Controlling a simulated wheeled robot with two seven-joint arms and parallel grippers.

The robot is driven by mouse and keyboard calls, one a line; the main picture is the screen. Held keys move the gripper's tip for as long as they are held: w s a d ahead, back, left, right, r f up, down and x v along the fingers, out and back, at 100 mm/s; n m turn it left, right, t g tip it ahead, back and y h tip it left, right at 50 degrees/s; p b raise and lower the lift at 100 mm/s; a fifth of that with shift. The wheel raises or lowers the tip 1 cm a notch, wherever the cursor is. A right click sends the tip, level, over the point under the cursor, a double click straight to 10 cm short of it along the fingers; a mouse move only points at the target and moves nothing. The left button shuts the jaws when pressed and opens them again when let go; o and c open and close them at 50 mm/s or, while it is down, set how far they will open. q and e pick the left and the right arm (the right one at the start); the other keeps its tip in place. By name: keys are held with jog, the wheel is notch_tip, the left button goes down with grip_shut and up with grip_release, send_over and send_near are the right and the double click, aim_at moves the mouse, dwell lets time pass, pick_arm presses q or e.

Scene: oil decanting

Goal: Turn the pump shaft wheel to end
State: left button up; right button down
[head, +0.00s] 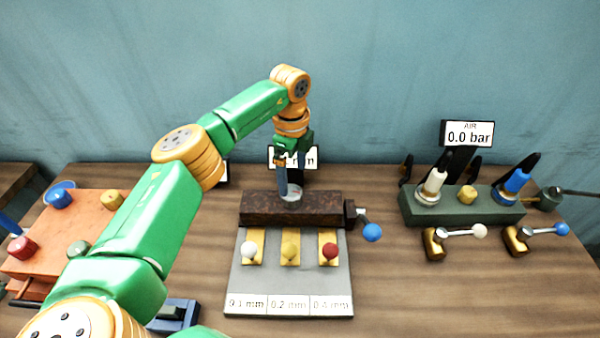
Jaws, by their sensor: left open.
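A dark brown block (325,207) stands in the middle of the table. A small pale round part (293,197) sits on its top, partly covered by my left gripper; I cannot tell for sure whether it is the pump shaft wheel. A crank with a blue ball knob (372,232) sticks out from the block's right end. My left gripper (284,188) is open and points down at the pale round part. Its fingertips are small here, and I cannot tell whether they touch it. My right gripper is not in view.
A grey plate (268,281) with three knobs and mm labels lies in front. A partly hidden sign (311,158) stands behind. At right are a green valve block (465,212), lever handles and a 0.0 bar display (469,134). An orange block (50,242) is at left.

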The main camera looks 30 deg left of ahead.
aim_at(292, 190)
pick_arm(q)
jog(key=shift+s+f+p, duration=0.45)
jog(key=shift+s+f, duration=0.5)
jog(key=shift+f, duration=0.25)
jog(key=shift+w+a+f, duration=0.1)
jog(key=shift+w+f, duration=0.15)
jog(key=shift+f, duration=0.65)
jog(key=shift+w+f, duration=0.25)
jog(key=shift+w, duration=0.1)
jog(key=shift+s+r, duration=0.15)
jog(key=c, duration=1.4)
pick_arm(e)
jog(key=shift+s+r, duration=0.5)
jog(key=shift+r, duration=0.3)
